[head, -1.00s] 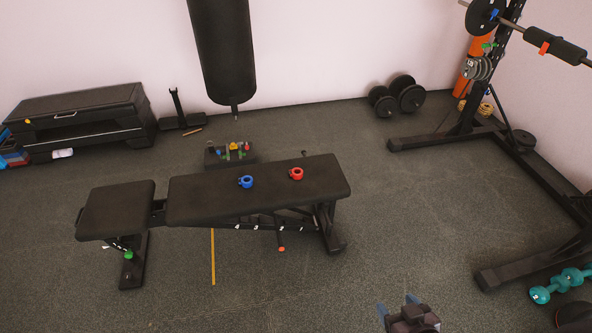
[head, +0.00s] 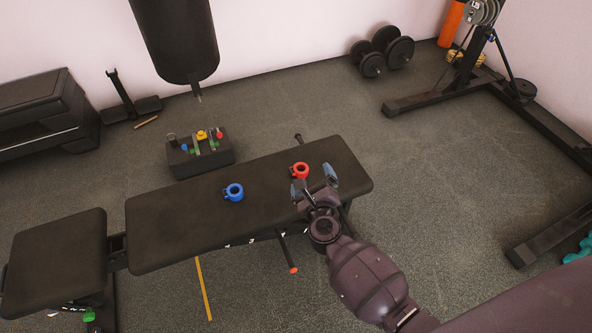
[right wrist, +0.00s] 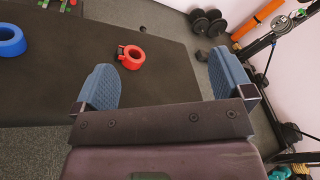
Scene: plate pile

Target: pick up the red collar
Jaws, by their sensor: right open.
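The red collar (head: 300,170) lies on the black bench pad (head: 160,215), right of the blue collar (head: 233,192). My right gripper (head: 314,184) is open and empty, over the front edge of the pad, just on the near side of the red collar. In the right wrist view the red collar (right wrist: 131,56) is ahead of the two blue fingertips (right wrist: 162,84), nearer the left finger, with its small lug to the left. A gap of bare pad shows between the fingers and the collar. My left gripper is not in view.
The blue collar also shows in the right wrist view (right wrist: 11,40). A dark box (head: 200,160) with small coloured items stands behind the bench. A punching bag (head: 175,40) hangs at the back. A rack (head: 440,95) and dumbbells (head: 383,52) are on the right.

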